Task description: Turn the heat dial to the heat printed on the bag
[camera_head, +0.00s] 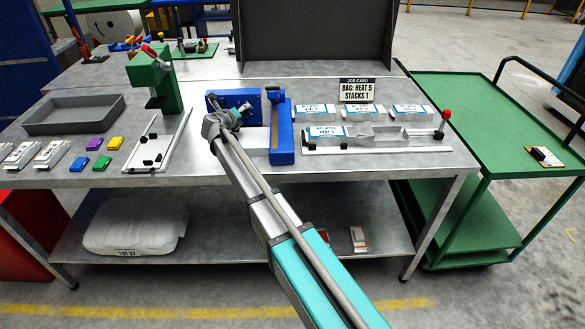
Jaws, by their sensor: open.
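The job card (357,91) stands at the back of the bench and reads "BAG: HEAT 5, STACKS 1". Several white bags with blue labels lie near it, one of them a front bag (326,132) on a fixture; their small heat print is too small to read surely. A blue machine (283,142) stands left of the bags. My gripper (226,108) is open, in front of the machine's upper left blue part. The heat dial cannot be made out; my gripper and arm cover part of the machine. Whether the gripper touches anything cannot be told.
A green press (152,80) and a grey tray (74,114) stand to the left, with coloured blocks and white packs in front. A white fixture with a red knob (446,115) lies to the right. A green cart (465,105) stands beside the bench.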

